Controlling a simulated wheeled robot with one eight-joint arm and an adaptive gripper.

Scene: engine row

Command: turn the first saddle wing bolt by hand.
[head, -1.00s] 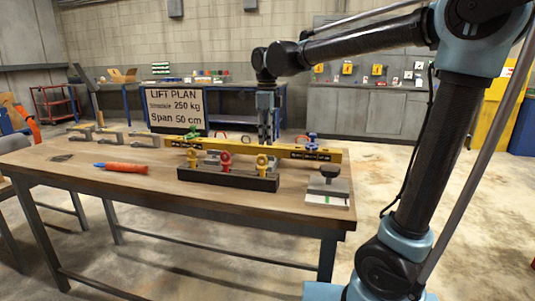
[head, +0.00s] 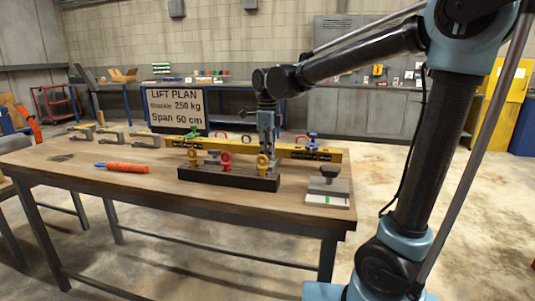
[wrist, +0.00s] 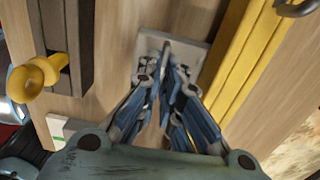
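A yellow beam (head: 235,148) lies along the bench (head: 110,178). It carries a green-topped clamp (head: 191,138) to the left and a blue-topped clamp (head: 311,139) to the right; their wing bolts are too small to make out. My gripper (head: 264,168) points down beside the beam, behind the dark rack. In the wrist view my gripper (wrist: 167,78) shows its fingers a short way apart, with nothing clearly held. A grey plate (wrist: 192,50) with a thin upright part lies just beyond the fingertips. The beam (wrist: 245,60) runs along the right there.
The dark rack (head: 220,180) in front holds red and yellow shackles; one yellow shackle (wrist: 38,76) stands left of my fingers. A grey block with a dark knob (head: 329,182) stands at the bench's right end. An orange tool (head: 125,167) lies left.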

